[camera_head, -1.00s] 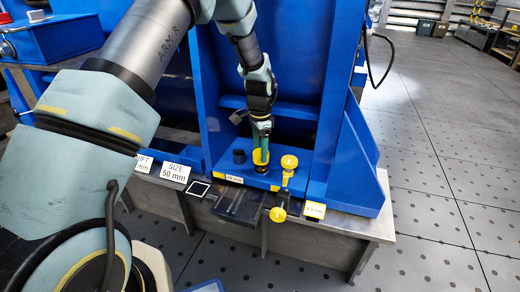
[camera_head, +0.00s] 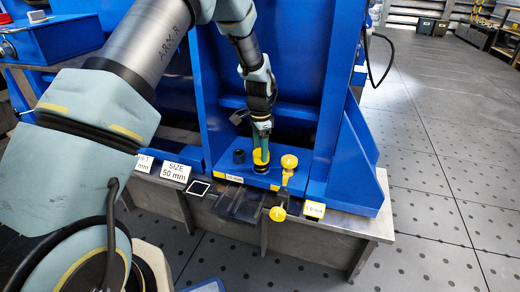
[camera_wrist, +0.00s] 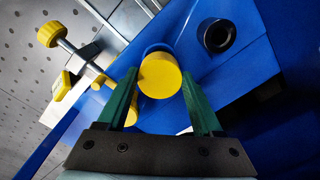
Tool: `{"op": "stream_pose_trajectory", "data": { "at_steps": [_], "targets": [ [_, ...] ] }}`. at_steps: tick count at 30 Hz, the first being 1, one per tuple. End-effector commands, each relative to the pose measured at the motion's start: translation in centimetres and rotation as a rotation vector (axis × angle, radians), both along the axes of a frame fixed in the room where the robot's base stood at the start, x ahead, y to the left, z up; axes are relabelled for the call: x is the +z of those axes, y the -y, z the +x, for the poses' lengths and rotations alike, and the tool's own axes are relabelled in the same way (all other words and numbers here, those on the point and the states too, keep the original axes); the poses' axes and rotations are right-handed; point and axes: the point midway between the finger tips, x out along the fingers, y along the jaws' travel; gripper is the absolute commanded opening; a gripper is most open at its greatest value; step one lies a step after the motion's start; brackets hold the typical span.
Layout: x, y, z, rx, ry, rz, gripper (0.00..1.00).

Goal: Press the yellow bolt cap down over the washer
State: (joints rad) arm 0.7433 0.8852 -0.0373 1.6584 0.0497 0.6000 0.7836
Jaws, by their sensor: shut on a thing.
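The yellow bolt cap (camera_wrist: 160,76) is between the two green fingers of my gripper (camera_wrist: 160,95) in the wrist view. In the head view the cap (camera_head: 260,158) is partly hidden by my gripper (camera_head: 261,140), which is shut on it from above. Just below the cap a dark ring (camera_head: 261,169), probably the washer, shows on the blue base plate. I cannot tell whether the cap touches it. In the wrist view the washer is hidden behind the cap.
A black hollow cylinder (camera_head: 239,156) stands left of the cap. A yellow-knobbed clamp (camera_head: 288,163) stands close on the right. Blue upright walls (camera_head: 332,110) flank the arm. Size label cards (camera_head: 175,172) stand along the front edge.

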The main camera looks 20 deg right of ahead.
Motion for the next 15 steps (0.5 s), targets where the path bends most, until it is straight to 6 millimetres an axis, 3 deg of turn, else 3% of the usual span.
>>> {"op": "stream_pose_trajectory", "data": {
  "at_steps": [15],
  "targets": [
    [-1.3, 0.0, 0.0, 0.0, 0.0, 0.0, 0.15]
  ]
}}
